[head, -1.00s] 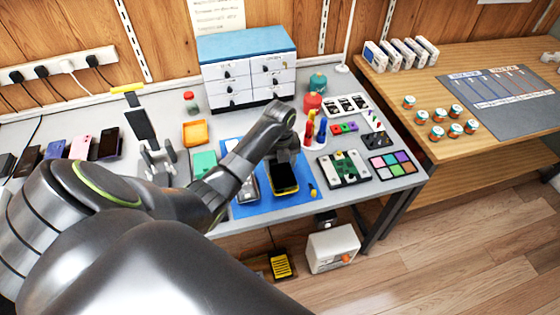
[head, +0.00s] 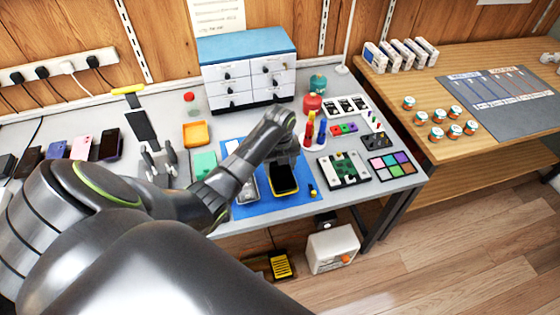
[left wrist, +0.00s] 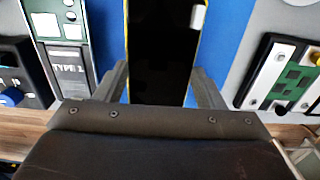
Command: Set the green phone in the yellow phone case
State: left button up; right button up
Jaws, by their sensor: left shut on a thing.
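The phone (head: 284,177), which I take for the green phone, lies face up with a black screen on the blue mat. A yellow rim, which I take for the yellow phone case (left wrist: 202,48), shows around it; no green edge can be made out. My left gripper (left wrist: 160,76) is shut on the phone's near end, with one finger on each side. Whether the phone is fully seated cannot be told.
A silver device (head: 246,189) lies left of the phone. A green circuit board (head: 343,168) and a colour tile tray (head: 390,165) lie right. Behind are a cup of colored tools (head: 314,135), an orange tray (head: 195,133) and a drawer cabinet (head: 248,78).

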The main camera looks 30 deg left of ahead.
dwell(0.4)
pick_arm(q)
jog(key=o, duration=1.2)
jog(key=shift+c, duration=0.2)
jog(key=shift+o, duration=0.4)
jog(key=shift+o, duration=0.8)
jog(key=shift+r+p, duration=0.55)
jog(key=shift+p, duration=0.4)
